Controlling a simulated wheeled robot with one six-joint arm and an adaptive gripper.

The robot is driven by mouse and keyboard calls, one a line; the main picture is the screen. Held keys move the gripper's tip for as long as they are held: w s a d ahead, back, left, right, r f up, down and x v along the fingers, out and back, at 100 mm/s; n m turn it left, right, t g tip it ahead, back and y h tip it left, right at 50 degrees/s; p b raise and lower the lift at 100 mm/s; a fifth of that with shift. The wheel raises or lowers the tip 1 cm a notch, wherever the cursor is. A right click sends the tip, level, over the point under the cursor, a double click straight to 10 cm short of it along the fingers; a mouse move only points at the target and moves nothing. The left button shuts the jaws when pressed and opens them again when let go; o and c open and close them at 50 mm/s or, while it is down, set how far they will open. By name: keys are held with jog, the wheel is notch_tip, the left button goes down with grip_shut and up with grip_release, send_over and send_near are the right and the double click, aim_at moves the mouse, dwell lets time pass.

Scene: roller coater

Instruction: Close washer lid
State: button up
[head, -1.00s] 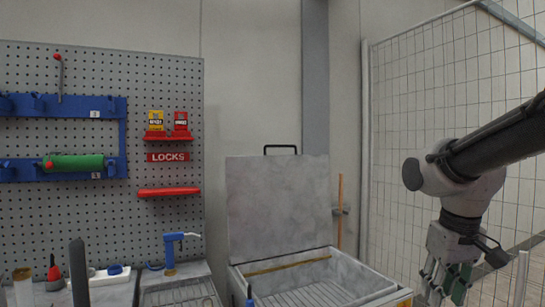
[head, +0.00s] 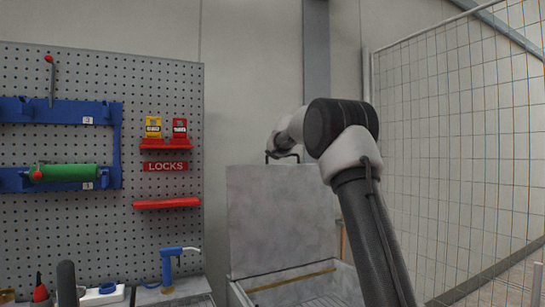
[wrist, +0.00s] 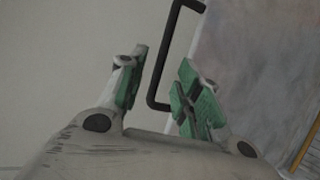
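The washer lid (head: 270,215) is a grey panel standing upright, open, at the back of the washer basin (head: 325,290). Its black handle (head: 270,157) sticks up from the lid's top edge and is partly covered by my arm. In the wrist view the handle (wrist: 152,75) shows beyond my fingertips, beside the lid (wrist: 240,65). My gripper (wrist: 163,88) is open, with green finger pads apart and nothing held. The handle appears in line with the gap, nearer the right finger; I cannot tell whether they touch.
A blue spray tap (head: 172,265) stands left of the basin. A pegboard (head: 120,150) with blue racks, a green roller (head: 62,173) and red lock holders is on the left wall. A wire mesh fence (head: 460,150) stands on the right.

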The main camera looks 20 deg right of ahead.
jog(key=x, duration=0.7)
jog(key=shift+d, duration=0.1)
grip_shut()
